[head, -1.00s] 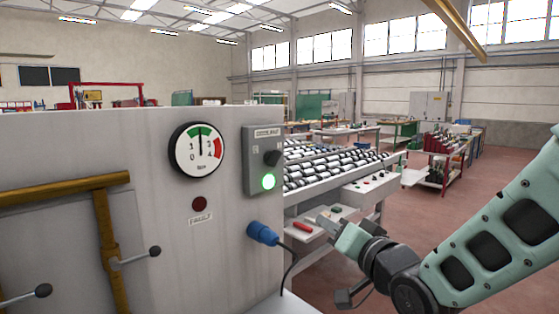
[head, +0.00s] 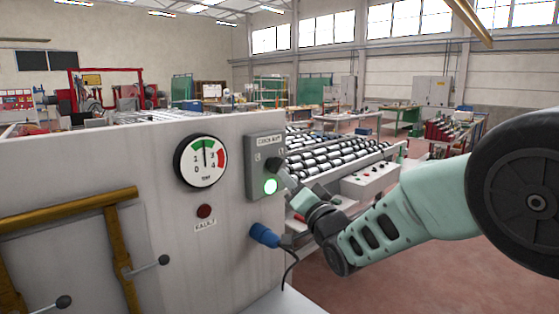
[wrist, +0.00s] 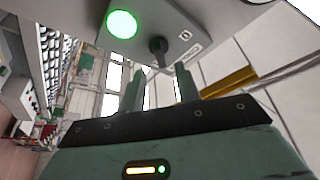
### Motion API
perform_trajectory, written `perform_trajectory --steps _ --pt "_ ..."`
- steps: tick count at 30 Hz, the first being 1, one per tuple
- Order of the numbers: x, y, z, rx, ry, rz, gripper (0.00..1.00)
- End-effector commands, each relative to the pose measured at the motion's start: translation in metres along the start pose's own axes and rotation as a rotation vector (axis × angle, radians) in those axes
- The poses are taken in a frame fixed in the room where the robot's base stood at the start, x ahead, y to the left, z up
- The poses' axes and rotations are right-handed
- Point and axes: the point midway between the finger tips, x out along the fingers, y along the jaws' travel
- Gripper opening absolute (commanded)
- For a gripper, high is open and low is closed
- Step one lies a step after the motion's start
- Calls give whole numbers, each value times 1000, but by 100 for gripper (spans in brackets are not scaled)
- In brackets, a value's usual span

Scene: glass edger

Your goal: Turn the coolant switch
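The coolant switch is a black knob (head: 274,163) on a grey control box (head: 258,150) at the right end of the machine's front panel. It also shows in the wrist view (wrist: 157,46), just beyond the fingertips. A lit green lamp (head: 270,185) is below the knob in the head view. My gripper (wrist: 160,72) is open, its two fingers apart with nothing held between them. The gap between the fingers lines up roughly with the knob. In the head view my gripper (head: 289,179) is close to the box at its right, its fingertips hard to make out.
A yellow-brown pipe (head: 70,208) runs at left. A roller conveyor (head: 340,155) stands behind.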

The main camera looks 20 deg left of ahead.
Motion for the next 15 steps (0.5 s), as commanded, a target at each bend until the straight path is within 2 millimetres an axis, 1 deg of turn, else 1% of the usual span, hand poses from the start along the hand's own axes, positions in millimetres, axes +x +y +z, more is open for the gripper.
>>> perform_trajectory --steps 1,6,10,15 --pt "11 -3 -2 -2 0 -1 33" --pt "37 -3 -2 -1 -1 -2 33" --pt "51 -1 -1 -2 0 0 33" --pt "60 0 0 0 0 0 33"
